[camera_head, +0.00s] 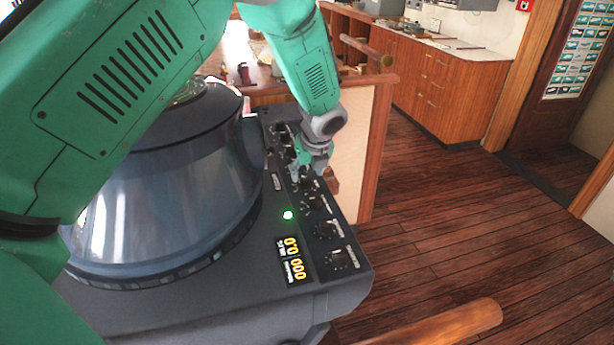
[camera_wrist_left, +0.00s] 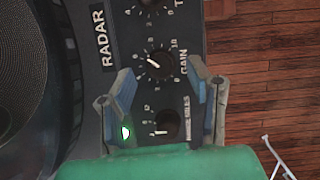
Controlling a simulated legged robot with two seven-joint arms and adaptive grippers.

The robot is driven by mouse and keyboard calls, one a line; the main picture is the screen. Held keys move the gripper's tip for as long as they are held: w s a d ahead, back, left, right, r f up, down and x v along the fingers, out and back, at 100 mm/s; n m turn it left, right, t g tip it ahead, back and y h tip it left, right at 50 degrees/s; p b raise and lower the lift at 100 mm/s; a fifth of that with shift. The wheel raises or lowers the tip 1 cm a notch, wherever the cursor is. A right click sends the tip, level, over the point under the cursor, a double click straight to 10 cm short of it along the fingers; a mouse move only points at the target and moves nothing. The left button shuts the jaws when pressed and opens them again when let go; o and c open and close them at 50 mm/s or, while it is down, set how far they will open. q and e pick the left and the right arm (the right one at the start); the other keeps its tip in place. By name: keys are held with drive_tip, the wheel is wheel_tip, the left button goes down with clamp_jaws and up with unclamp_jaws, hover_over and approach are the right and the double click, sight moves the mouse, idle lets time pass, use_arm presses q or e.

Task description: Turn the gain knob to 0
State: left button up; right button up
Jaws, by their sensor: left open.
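The gain knob (camera_wrist_left: 158,63) is a round black knob beside the printed word GAIN in the left wrist view. Its white pointer mark is turned toward the upper left of that picture; the exact number is hard to read. My left gripper (camera_wrist_left: 161,76) is open, with its two fingertips on either side just below the gain knob, and it does not grip it. In the head view the left gripper (camera_head: 312,168) is low over the row of knobs on the dark radar console (camera_head: 215,312). I cannot single out the gain knob there.
Another black knob (camera_wrist_left: 168,124) lies between the fingers near the palm, beside a lit green lamp (camera_wrist_left: 126,132). Another dial (camera_wrist_left: 155,5) is above. A yellow display (camera_head: 293,261) and more knobs (camera_head: 338,259) are nearer. A wooden-edged partition (camera_head: 358,150) stands right of the console.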

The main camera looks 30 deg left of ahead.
use_arm(q)
drive_tip(key=shift+x, duration=1.4)
clamp_jaws()
